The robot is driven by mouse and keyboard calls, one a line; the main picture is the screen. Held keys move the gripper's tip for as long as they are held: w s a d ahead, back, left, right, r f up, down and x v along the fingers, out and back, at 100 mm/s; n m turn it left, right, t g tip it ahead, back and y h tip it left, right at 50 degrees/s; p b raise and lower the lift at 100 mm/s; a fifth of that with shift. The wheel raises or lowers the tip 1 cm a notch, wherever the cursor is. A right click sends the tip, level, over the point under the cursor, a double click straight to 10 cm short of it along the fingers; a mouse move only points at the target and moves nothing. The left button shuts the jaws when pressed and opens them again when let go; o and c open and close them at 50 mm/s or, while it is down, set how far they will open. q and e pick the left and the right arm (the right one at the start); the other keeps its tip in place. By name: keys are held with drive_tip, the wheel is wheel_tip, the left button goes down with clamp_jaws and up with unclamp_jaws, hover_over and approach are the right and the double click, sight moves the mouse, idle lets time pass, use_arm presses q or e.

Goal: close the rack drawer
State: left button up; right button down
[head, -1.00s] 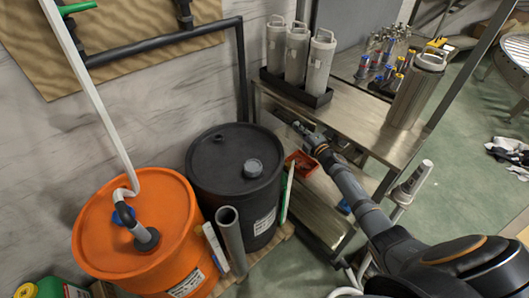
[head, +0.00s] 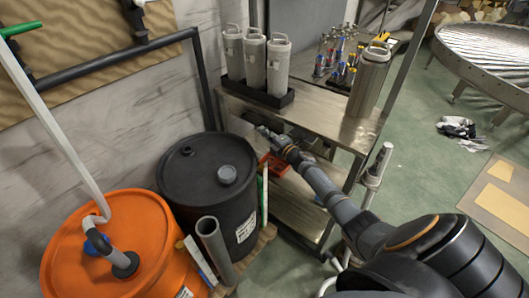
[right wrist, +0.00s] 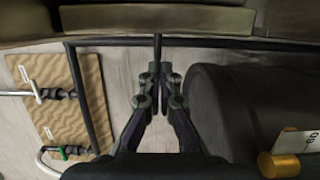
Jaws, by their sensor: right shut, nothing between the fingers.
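The metal rack (head: 330,122) stands right of the black drum, with a dark gap under its top. I cannot clearly make out the drawer or how far it is open. My right gripper (head: 262,129) is at the rack's left side, just below the top's edge. In the right wrist view the right gripper (right wrist: 160,72) is shut and empty, its fingertips close under a brownish metal edge (right wrist: 160,20). Whether they touch it I cannot tell. My left gripper is not in view.
Canisters (head: 255,60) stand in a black tray on the rack top, with another canister (head: 369,82) at the right. A red bin (head: 277,165) sits below. The black drum (head: 200,185) and orange drum (head: 110,245) stand close at the left.

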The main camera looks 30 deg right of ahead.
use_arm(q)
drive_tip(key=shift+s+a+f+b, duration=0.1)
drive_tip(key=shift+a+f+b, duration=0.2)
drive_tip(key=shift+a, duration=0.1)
use_arm(e)
drive_tip(key=s, duration=1)
drive_tip(key=shift+r, duration=0.15)
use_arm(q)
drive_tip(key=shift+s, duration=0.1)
use_arm(e)
drive_tip(key=shift+s, duration=0.15)
